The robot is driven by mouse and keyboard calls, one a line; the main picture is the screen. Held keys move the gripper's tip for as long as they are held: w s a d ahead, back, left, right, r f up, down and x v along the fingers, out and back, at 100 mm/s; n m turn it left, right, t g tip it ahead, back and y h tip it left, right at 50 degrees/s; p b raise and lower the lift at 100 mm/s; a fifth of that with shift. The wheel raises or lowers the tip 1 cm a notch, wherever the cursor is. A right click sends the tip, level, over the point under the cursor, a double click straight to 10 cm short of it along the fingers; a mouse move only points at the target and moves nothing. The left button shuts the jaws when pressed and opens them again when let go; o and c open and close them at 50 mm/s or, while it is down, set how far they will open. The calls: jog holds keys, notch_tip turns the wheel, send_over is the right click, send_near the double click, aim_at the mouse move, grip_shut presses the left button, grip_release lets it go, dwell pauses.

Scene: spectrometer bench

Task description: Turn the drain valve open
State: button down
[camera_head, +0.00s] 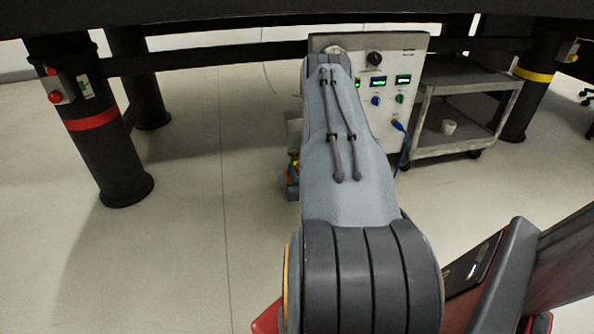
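My own grey arm fills the middle of the view and reaches forward to a light-coloured control box (411,45) under the bench. No drain valve can be made out for certain.
The box front has a black knob (375,59), small displays, coloured knobs and a blue cable (403,140). The dark bench (200,14) spans overhead on thick black legs (105,155). Floor at left is clear.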

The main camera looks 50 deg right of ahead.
jog(key=shift+s+r+m+p, duration=0.1)
jog(key=shift+m+p, duration=0.8)
jog(key=shift+p, duration=0.25)
jog(key=shift+m+p, duration=0.55)
jog(key=shift+m, duration=0.05)
jog(key=c, duration=1.6)
grip_release()
jog(key=shift+o, duration=0.2)
jog(key=p+v, duration=0.3)
jog(key=v, duration=0.4)
jog(key=shift+s+a+p, duration=0.25)
jog(key=shift+a+p, duration=0.05)
jog(key=shift+p, duration=0.05)
